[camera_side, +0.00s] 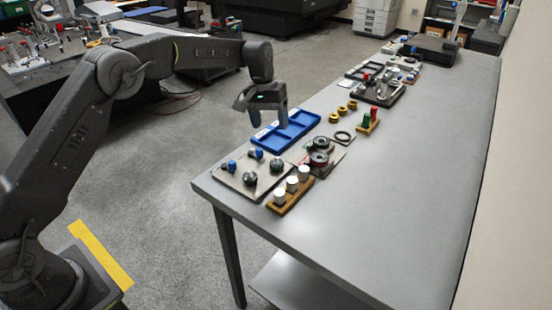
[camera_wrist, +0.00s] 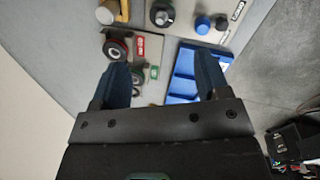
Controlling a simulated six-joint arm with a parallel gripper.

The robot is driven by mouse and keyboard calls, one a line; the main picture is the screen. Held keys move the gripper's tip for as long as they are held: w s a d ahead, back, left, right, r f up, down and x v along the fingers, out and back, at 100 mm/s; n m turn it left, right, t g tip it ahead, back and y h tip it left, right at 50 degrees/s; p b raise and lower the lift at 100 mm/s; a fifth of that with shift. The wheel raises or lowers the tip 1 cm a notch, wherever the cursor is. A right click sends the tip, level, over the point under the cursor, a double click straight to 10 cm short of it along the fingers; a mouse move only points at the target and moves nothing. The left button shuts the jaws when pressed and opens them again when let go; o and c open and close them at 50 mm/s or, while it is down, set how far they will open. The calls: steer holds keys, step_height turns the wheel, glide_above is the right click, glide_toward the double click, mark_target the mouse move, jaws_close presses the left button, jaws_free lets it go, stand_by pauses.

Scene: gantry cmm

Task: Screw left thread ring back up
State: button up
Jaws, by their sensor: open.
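Two dark, thick round rings, apparently the thread rings, sit on a small plate on the bench: the nearer ring (camera_side: 319,159) and the farther ring (camera_side: 321,143). In the wrist view, one dark ring (camera_wrist: 116,47) lies beside a red label, and another dark ring (camera_wrist: 137,79) beside a green label is partly hidden by a finger. I cannot tell which is the left thread ring. My gripper (camera_side: 268,122) is open and empty, above the blue tray, left of the rings. Its two fingers also show in the wrist view (camera_wrist: 163,68).
A blue compartment tray (camera_side: 291,137) lies below my gripper. A plate with knobs (camera_side: 234,181) and a wooden block with white-topped pieces (camera_side: 273,207) stand at the near end. A thin dark ring (camera_side: 342,136) lies beyond. The bench's right side (camera_side: 420,190) is clear.

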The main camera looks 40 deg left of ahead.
mark_target(276, 158)
steer(key=f+m, duration=0.4)
steer(key=m, duration=0.2)
steer(key=d+f+m+h, duration=0.1)
steer(key=f+m, duration=0.3)
steer(key=m, duration=0.2)
steer(key=f+m+t+h, duration=0.1)
steer(key=f+m, duration=0.3)
steer(key=m, duration=0.2)
steer(key=shift+w+d+f+m, duration=0.2)
steer(key=shift+d+f+m, duration=0.15)
steer(key=shift+f+m, duration=0.05)
steer(key=shift+c, duration=0.2)
steer(key=c, duration=0.9)
